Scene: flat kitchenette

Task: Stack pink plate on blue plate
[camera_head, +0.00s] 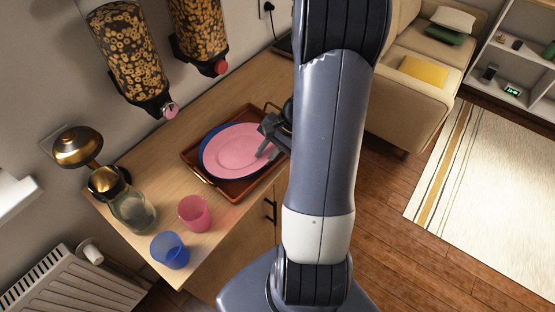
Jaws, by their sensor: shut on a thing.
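The pink plate (232,152) shows over the blue plate (207,137), whose rim is visible along the upper and left edges. From this view I cannot tell whether the pink plate rests on the blue one or is held a little above it. Both are over a brown tray (190,157) with handles on the wooden cabinet. My gripper (266,150) is shut on the right edge of the pink plate. My arm hides the tray's right end.
A pink cup (195,213), a blue cup (169,251), a glass jug (132,210) and a brass lamp (79,148) stand at the cabinet's near left end. Two cereal dispensers (128,52) hang on the wall above. A sofa (405,95) stands behind my arm.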

